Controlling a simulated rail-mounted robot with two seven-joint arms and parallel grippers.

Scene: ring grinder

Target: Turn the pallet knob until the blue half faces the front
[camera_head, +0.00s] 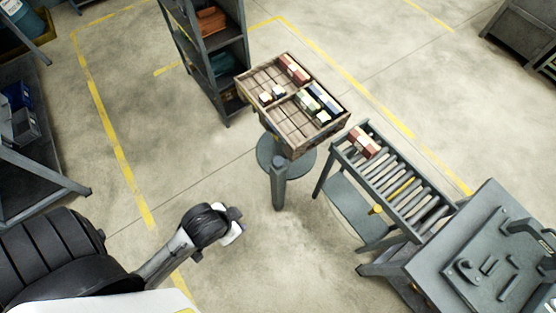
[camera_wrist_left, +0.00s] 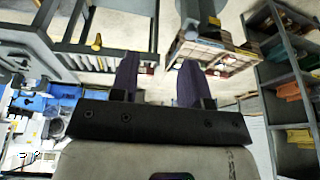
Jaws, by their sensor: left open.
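The pallet (camera_head: 272,96) is a wooden tray divided into compartments, standing on a grey round pedestal (camera_head: 279,183) in the head view. It carries several small red, white, blue and green blocks. I cannot make out the knob or a clearly blue half. In the left wrist view the pallet (camera_wrist_left: 205,47) shows beyond the fingers, on the right of centre, with part of the grey pedestal (camera_wrist_left: 196,14). My left gripper (camera_head: 232,226) is in front of the pedestal and to its left, apart from it. Its two fingers (camera_wrist_left: 158,80) are spread and empty.
A roller conveyor (camera_head: 395,185) with a red-and-white block (camera_head: 363,142) and a yellow knob (camera_head: 376,209) stands right of the pedestal. A grey machine table (camera_head: 470,250) adjoins it. A shelf rack (camera_head: 215,55) stands behind left. Floor left of the pedestal is clear.

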